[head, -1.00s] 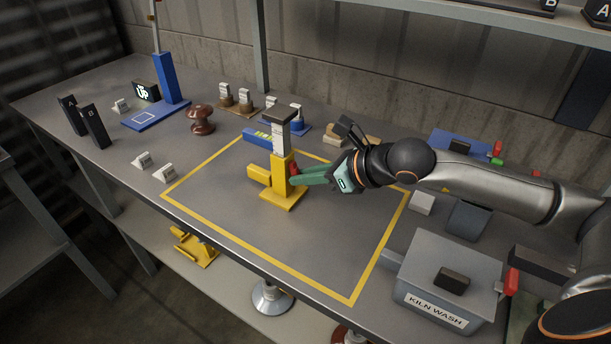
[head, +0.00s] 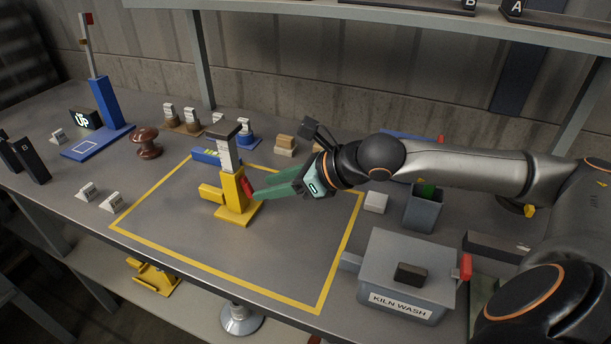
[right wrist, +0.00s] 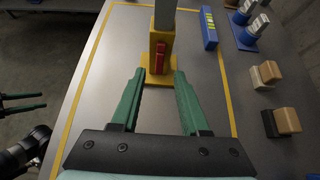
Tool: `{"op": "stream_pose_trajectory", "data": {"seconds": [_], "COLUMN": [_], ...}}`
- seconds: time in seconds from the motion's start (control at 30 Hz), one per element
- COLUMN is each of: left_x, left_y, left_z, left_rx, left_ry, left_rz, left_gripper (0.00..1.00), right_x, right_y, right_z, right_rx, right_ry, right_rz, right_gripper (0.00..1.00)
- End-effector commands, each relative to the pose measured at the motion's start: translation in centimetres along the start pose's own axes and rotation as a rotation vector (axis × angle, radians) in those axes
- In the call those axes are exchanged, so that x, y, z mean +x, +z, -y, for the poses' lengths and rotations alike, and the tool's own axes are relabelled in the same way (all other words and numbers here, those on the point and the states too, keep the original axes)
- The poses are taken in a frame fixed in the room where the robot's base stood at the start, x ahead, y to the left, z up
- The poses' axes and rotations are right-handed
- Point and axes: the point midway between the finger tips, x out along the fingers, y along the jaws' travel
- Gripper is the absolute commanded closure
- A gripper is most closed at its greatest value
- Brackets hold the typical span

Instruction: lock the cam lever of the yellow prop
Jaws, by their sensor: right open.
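The yellow prop (head: 234,190) stands upright inside the yellow-outlined area, with a pale marked column and dark cap on top. Its red cam lever (head: 248,187) is on the side facing my right gripper. My right gripper (head: 256,193) is open, its green fingertips close to the lever. In the right wrist view the red lever (right wrist: 160,58) lies between and just beyond the two fingertips (right wrist: 158,74). I cannot tell whether a fingertip touches it. My left gripper (right wrist: 22,102) shows at the left edge of that view, fingers apart and empty, away from the prop.
A blue bar with a level vial (head: 208,156) lies behind the prop. Insulator stacks (head: 190,122) and a brown spool (head: 146,143) stand farther back. A grey KILN WASH box (head: 405,265) is at right. Another yellow piece (head: 150,278) lies on the lower shelf. The outlined area's front is clear.

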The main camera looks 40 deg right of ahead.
Motion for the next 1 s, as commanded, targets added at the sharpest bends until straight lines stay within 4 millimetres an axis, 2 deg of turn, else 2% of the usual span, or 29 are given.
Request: {"op": "stream_pose_trajectory", "data": {"seconds": [0.33, 0.7, 0.8, 1.0], "left_x": [0.2, 0.0, -0.8, -0.8], "left_y": [0.6, 0.2, -0.6, -1.3], "left_z": [0.1, 0.2, 0.1, -0.1], "left_rx": [0.001, 0.003, 0.002, 0.003], "left_ry": [-0.001, -0.003, -0.002, 0.002], "left_rz": [0.005, 0.003, 0.002, -0.010], "left_gripper": [0.43, 0.43, 0.43, 0.43], "right_x": [-3.3, -6.6, -7.8, -8.7], "right_y": [-0.1, 0.0, 0.3, 0.1], "right_z": [0.0, 0.0, -0.1, -0.1], "right_rx": [-0.005, -0.002, -0.004, -0.002], "right_ry": [-0.003, -0.004, 0.003, 0.002], "right_rz": [-0.005, -0.004, -0.006, -0.002], "right_gripper": [0.55, 0.55, 0.55, 0.55]}}
